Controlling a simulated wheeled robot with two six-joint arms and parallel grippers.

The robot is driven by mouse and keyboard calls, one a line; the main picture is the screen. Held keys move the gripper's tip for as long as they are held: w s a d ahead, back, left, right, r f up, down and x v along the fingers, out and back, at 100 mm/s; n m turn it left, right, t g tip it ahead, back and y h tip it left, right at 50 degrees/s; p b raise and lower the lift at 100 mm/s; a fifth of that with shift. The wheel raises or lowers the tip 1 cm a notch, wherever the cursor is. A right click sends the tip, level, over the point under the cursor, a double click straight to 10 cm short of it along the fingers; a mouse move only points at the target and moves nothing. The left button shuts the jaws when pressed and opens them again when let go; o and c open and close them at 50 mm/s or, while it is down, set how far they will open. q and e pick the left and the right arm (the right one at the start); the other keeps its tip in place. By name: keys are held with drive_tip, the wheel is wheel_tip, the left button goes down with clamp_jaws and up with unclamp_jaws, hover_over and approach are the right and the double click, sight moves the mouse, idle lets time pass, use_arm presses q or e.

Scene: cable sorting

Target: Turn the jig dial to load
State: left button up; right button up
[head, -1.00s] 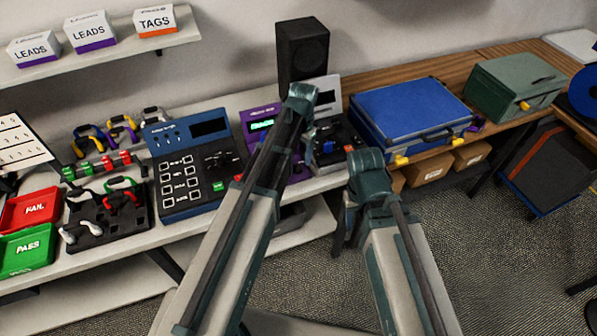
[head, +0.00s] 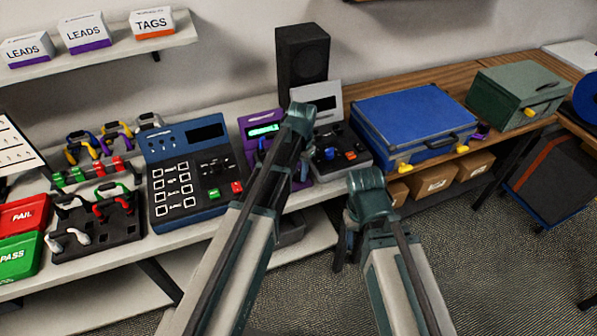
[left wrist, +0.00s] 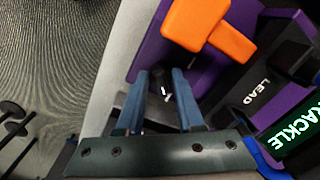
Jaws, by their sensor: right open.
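The purple jig (head: 246,121) stands on the white bench with a lit green screen (head: 264,130), partly hidden by my left arm. In the left wrist view the purple jig (left wrist: 205,72) shows an orange handle (left wrist: 210,25), a "LEAD" label and a screen ending in "ACKLE". My left gripper (left wrist: 163,92) is open, its blue fingers apart over the jig's near edge. A small dark part shows between them; I cannot tell if it is the dial or if it is touched. No "load" mark is readable. My right gripper (head: 347,255) hangs low before the bench, mostly hidden.
A grey device (head: 345,150) with a blue knob stands right of the jig. A blue tester (head: 185,170) with buttons stands left. A black speaker (head: 302,60) is behind. A blue case (head: 415,120) is on the wooden desk. A cable rack (head: 95,225) and red and green trays are further left.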

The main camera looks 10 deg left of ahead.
use_arm(q)
clamp_jaws()
drive_tip(key=n, duration=0.3)
drive_tip(key=shift+n, duration=0.4)
drive_tip(key=n, duration=0.4)
drive_tip(key=shift+w+n, duration=0.1)
drive_tip(key=shift+n, duration=0.2)
drive_tip(key=n, duration=0.4)
drive_tip(key=shift+n+g, duration=0.3)
drive_tip(key=n, duration=0.4)
drive_tip(key=shift+n, duration=0.6)
